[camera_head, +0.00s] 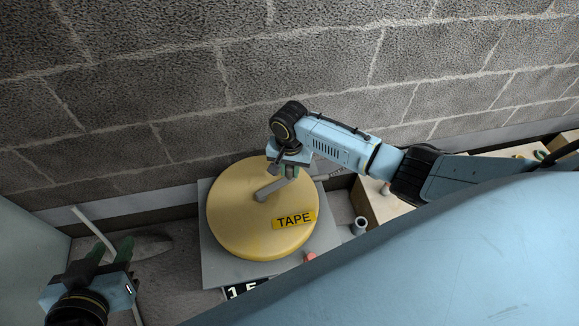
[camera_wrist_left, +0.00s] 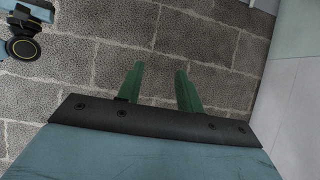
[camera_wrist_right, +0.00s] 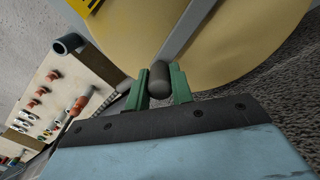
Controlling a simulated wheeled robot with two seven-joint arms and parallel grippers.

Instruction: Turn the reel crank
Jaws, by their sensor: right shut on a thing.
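The yellow reel (camera_head: 240,225) with a TAPE label (camera_head: 294,219) lies on a grey square base. Its grey crank arm (camera_head: 268,189) runs from the reel's middle toward the upper right; it also shows in the right wrist view (camera_wrist_right: 187,30). My right gripper (camera_head: 288,172) is over the reel's upper right. In the right wrist view its green fingers (camera_wrist_right: 160,85) are shut on the dark crank handle (camera_wrist_right: 159,76) at the arm's end. My left gripper (camera_head: 112,250) is at the lower left, away from the reel. Its fingers stand apart and empty in the left wrist view (camera_wrist_left: 160,88).
A grey block wall (camera_head: 200,90) stands behind the reel. A pale rod (camera_head: 92,230) is near my left gripper. A short grey tube (camera_head: 360,225) stands right of the reel. A board with several small parts (camera_wrist_right: 50,95) shows in the right wrist view.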

